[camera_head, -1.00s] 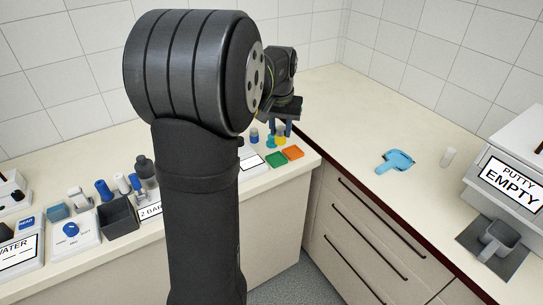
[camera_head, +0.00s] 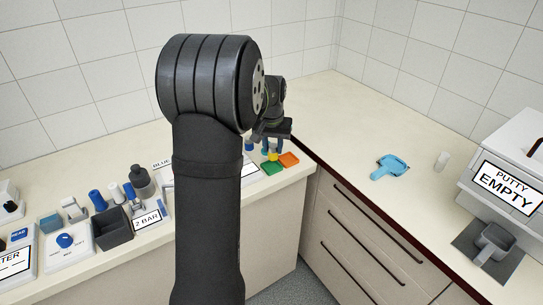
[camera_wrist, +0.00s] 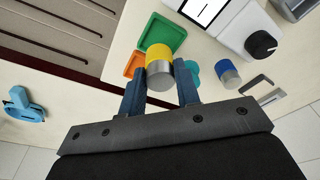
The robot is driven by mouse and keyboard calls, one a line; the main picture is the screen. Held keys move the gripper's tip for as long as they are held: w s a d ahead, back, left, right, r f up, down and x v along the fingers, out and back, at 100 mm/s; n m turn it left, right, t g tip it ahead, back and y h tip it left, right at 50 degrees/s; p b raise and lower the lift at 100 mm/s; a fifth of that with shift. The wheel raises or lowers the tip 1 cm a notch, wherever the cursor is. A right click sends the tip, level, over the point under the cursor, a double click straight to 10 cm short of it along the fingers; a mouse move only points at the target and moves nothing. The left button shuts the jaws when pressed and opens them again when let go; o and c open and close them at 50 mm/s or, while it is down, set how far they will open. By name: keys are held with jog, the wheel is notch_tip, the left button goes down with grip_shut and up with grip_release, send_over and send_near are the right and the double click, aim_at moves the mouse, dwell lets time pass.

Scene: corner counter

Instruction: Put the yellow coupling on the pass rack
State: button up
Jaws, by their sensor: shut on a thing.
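The yellow coupling (camera_wrist: 158,55) has a yellow upper part and a grey metal end. My gripper (camera_wrist: 160,88) is shut on it, one dark blue finger on each side. In the head view, the yellow coupling (camera_head: 274,157) shows below my gripper (camera_head: 272,148), close to the green tray (camera_head: 270,168) and the orange tray (camera_head: 290,159). In the wrist view, the green tray (camera_wrist: 176,38) lies just beyond the coupling and the orange tray (camera_wrist: 131,66) is partly hidden beside a finger. I cannot tell which tray is the pass rack, or whether the coupling touches anything.
A blue-and-grey coupling (camera_wrist: 228,74) and a teal piece (camera_wrist: 193,69) stand right of the fingers in the wrist view. A white panel with a black knob (camera_wrist: 260,44) is near them. A blue scoop-like thing (camera_head: 389,167) lies on the right counter. The back corner is clear.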

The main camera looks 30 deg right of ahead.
aim_at(272, 156)
jog(key=shift+w+a+f, duration=0.1)
jog(key=shift+w+f, duration=0.2)
jog(key=shift+f, duration=1.85)
jog(key=shift+f, duration=0.1)
jog(key=o, duration=1)
jog(key=shift+o, duration=0.2)
notch_tip(272, 156, up, 12)
jog(key=s+a, duration=0.1)
jog(key=shift+s+a, duration=0.15)
